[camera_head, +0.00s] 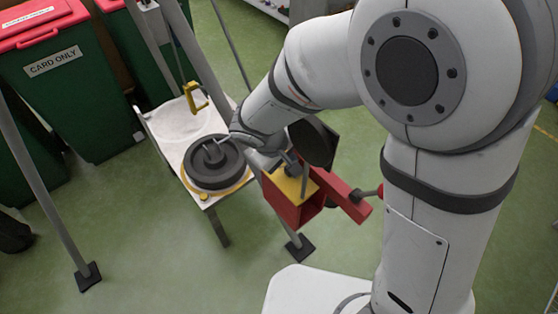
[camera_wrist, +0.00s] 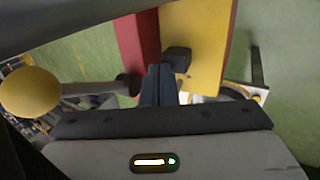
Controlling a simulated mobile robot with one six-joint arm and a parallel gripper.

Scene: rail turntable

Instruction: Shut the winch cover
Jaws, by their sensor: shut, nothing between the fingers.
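The winch is a red box-like body (camera_head: 289,211) just right of centre in the head view, with a red arm (camera_head: 345,199) reaching right. Its yellow plate (camera_head: 281,181) seems to be the cover; I cannot tell how far it stands open. In the wrist view the yellow plate (camera_wrist: 207,35) lies beside a red part (camera_wrist: 137,45), with a small dark block (camera_wrist: 177,59) at the plate's edge. My gripper (camera_wrist: 158,80) is shut and empty, close to the red part and the block; contact cannot be told. My arm partly hides the winch in the head view.
A dark wheel (camera_head: 213,163) sits on a white stand (camera_head: 165,120) left of the winch. Grey poles (camera_head: 43,190) stand around it. Green bins with red lids (camera_head: 55,75) are at the back left. A yellow ball (camera_wrist: 30,92) on a rod shows left in the wrist view.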

